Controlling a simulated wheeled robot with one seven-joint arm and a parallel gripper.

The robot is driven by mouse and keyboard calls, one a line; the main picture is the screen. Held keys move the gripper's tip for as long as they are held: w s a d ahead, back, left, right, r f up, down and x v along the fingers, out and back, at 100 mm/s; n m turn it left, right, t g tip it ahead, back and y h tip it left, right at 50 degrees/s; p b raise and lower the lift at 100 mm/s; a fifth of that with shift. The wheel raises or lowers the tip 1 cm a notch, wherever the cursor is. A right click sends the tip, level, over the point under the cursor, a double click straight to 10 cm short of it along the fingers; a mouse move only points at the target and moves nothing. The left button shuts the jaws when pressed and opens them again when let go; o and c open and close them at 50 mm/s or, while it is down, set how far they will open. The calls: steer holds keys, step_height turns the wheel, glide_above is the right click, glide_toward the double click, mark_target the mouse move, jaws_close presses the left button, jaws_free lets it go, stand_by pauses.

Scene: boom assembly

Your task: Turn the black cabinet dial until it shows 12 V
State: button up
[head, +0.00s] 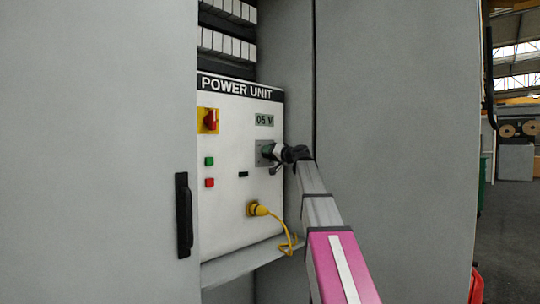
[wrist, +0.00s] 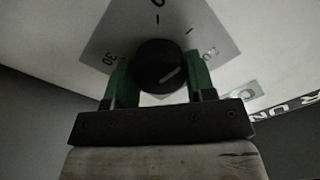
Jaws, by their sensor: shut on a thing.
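The black dial (wrist: 158,62) sits on a grey plate (wrist: 200,25) with scale marks and numbers. A pale pointer line shows on its face, slanting toward the upper right in the wrist view. My gripper (wrist: 160,72) has one green finger on each side of the dial and is shut on it. In the head view my gripper (head: 273,153) reaches the plate from the right and largely hides the dial. The display (head: 264,120) above it reads 05 V.
The white POWER UNIT panel (head: 225,135) also bears a red-and-yellow switch (head: 209,120), a green button (head: 209,161) and a red button (head: 210,183). A yellow plug and cable (head: 262,210) hang below the dial. Grey cabinet doors (head: 395,120) flank the opening.

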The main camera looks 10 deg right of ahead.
steer(key=m, duration=0.6)
steer(key=shift+m, duration=0.3)
steer(key=m, duration=0.6)
steer(key=shift+f+h, duration=0.15)
steer(key=shift+h, duration=0.15)
steer(key=o, duration=0.9)
steer(key=shift+d, duration=0.1)
steer(key=v, duration=1)
steer(key=shift+s+d+f, duration=0.15)
steer(key=shift+s+f, duration=0.05)
steer(key=shift+s, duration=0.15)
steer(key=shift+s+d, duration=0.1)
